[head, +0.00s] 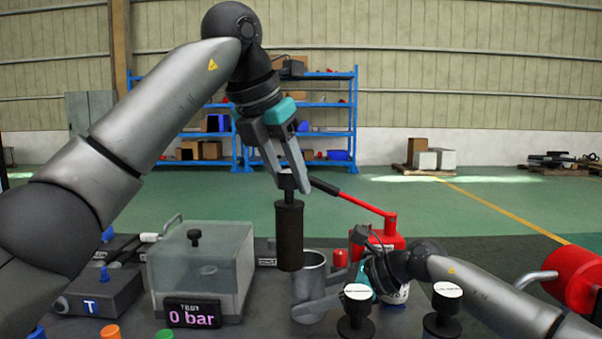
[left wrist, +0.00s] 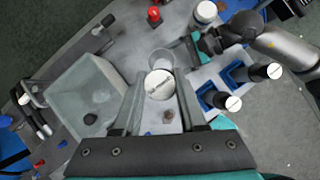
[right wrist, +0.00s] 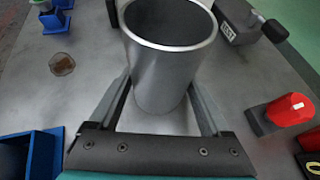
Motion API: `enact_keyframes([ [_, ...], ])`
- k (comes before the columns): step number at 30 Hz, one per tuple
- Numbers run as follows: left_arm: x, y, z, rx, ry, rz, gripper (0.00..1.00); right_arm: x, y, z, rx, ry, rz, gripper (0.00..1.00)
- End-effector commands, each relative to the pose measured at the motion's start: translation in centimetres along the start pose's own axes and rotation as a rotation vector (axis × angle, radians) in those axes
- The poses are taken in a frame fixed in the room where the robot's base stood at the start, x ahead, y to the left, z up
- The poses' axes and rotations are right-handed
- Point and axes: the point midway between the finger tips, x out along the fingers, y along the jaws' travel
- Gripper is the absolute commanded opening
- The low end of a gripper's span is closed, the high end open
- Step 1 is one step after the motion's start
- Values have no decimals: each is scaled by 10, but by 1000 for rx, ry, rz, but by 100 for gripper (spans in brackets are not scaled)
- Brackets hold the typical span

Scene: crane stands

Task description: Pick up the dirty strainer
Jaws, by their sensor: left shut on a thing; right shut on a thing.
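The dirty strainer (head: 289,236) is a dark brown cylinder with a black top. It hangs upright from my left gripper (head: 290,178), which is shut on its top knob. In the left wrist view its round white label (left wrist: 159,85) shows between the fingers of my left gripper (left wrist: 158,100). A grey metal cup (head: 309,282) stands below and slightly right of the strainer. My right gripper (head: 328,290) is shut on this cup from the right. In the right wrist view the open, empty-looking cup (right wrist: 168,70) sits between the fingers of my right gripper (right wrist: 165,110).
A clear tank (head: 203,265) with a "0 bar" display (head: 192,313) stands left of the cup. Two black knobs with white labels (head: 357,292) (head: 447,290) stand at the front right. A red pump with a lever (head: 377,240) is behind. A brown stain (right wrist: 62,64) marks the table.

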Motion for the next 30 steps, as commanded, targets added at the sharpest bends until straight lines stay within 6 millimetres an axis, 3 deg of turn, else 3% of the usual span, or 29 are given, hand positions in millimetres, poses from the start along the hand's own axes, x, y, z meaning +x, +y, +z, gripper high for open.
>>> enact_keyframes([
  [18, -53, 1, -92, 0, -2, 3, 0, 0, 0, 0, 0, 1, 0, 33],
  [30, -63, 0, -111, 0, 1, 1, 0, 0, 0, 0, 0, 1, 0, 33],
])
